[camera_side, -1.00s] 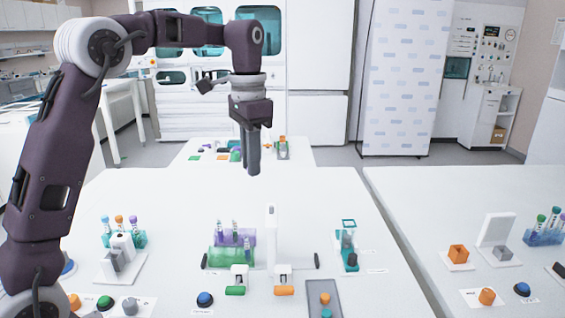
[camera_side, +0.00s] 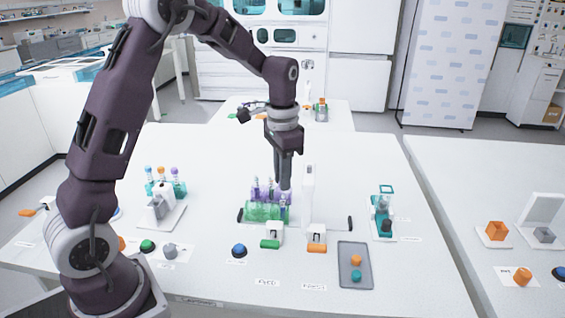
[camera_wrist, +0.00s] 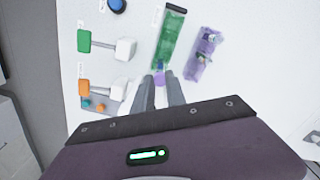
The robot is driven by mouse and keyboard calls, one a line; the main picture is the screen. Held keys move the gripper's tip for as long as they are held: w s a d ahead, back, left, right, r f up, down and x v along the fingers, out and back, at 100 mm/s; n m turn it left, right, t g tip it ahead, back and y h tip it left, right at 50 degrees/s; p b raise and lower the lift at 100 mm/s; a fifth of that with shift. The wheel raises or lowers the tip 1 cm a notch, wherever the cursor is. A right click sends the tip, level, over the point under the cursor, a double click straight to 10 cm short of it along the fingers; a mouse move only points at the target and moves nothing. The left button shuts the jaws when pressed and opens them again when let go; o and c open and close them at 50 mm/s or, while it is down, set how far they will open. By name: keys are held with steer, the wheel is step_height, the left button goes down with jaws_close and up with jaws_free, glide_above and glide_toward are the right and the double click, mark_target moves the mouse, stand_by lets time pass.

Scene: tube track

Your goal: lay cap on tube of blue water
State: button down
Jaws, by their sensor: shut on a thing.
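My gripper (camera_side: 284,186) points down at the right end of the green rack (camera_side: 258,213). In the wrist view my gripper (camera_wrist: 161,82) has its fingers close around a small purple piece (camera_wrist: 160,74), which looks like a cap; whether it sits on a tube is unclear. The wrist view shows the green rack (camera_wrist: 172,38) just beyond the fingertips and the purple rack (camera_wrist: 201,65) with tubes to its right. Several tubes (camera_side: 256,190) stand by the racks in the side view. Their water colours are too small to tell surely, and my fingers partly hide the right end.
A white post (camera_side: 308,195) stands close right of my gripper. Green (camera_side: 270,244) and orange (camera_side: 317,248) handled pieces lie in front. A grey tray (camera_side: 356,282) holds an orange and a teal piece. A teal stand (camera_side: 383,215) is farther right.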

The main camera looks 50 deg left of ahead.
steer(key=shift+f, duration=0.65)
steer(key=shift+r, duration=0.1)
steer(key=shift+r, duration=0.2)
steer(key=shift+f, duration=0.2)
steer(key=shift+f, duration=0.15)
steer(key=shift+f, duration=0.1)
stand_by(0.5)
steer(key=c, duration=1.3)
jaws_free()
